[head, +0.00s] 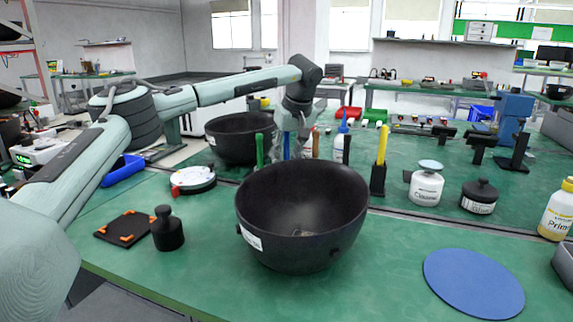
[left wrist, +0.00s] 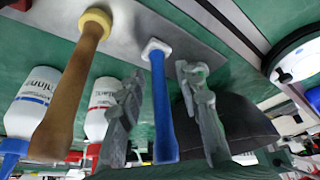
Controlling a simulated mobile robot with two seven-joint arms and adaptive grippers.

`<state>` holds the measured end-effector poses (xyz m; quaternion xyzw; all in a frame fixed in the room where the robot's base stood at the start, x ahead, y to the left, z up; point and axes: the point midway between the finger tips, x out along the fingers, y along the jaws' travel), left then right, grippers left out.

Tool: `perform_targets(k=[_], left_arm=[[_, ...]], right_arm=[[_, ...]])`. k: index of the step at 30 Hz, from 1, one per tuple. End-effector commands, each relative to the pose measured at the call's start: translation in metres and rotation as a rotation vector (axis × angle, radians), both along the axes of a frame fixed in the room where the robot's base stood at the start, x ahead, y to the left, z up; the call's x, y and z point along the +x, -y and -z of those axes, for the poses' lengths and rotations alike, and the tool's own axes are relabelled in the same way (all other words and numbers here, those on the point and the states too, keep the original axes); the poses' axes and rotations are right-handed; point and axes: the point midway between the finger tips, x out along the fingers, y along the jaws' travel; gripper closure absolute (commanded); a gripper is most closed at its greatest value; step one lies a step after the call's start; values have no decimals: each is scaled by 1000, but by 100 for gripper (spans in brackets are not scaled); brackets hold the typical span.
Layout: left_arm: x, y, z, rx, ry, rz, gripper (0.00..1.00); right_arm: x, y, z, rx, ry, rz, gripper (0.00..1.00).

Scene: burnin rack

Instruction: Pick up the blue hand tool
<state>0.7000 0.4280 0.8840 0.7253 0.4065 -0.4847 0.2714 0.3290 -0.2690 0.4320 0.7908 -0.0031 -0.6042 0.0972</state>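The blue hand tool is a slim upright blue rod with a pale collar at one end; it shows in the left wrist view (left wrist: 163,105). In the head view a narrow blue strip of it (head: 286,148) shows behind the big black bowl's rim. My left gripper (left wrist: 162,112) is open, with one grey finger on each side of the blue tool and visible gaps between. In the head view the left gripper (head: 291,130) points down behind the bowl. My right gripper is in neither view.
A wooden-handled tool (left wrist: 75,90) and white bottles (left wrist: 98,108) stand close to the left finger. In the head view a green tool (head: 259,150) and black bowls (head: 300,255) are near. A blue disc (head: 472,283) lies front right.

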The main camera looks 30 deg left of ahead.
Motion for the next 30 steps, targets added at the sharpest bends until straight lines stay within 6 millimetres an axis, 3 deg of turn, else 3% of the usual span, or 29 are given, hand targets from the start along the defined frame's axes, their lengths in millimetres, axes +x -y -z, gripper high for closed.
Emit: perform_targets(k=[1,7,22,30], left_arm=[[0,0,0,0,0,0,75],[0,0,0,0,0,0,100],[0,0,-7,0,2,1,100],[0,0,-46,-1,4,1,100]], right_arm=[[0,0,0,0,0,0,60],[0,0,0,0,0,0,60],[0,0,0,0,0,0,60],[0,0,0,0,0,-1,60]])
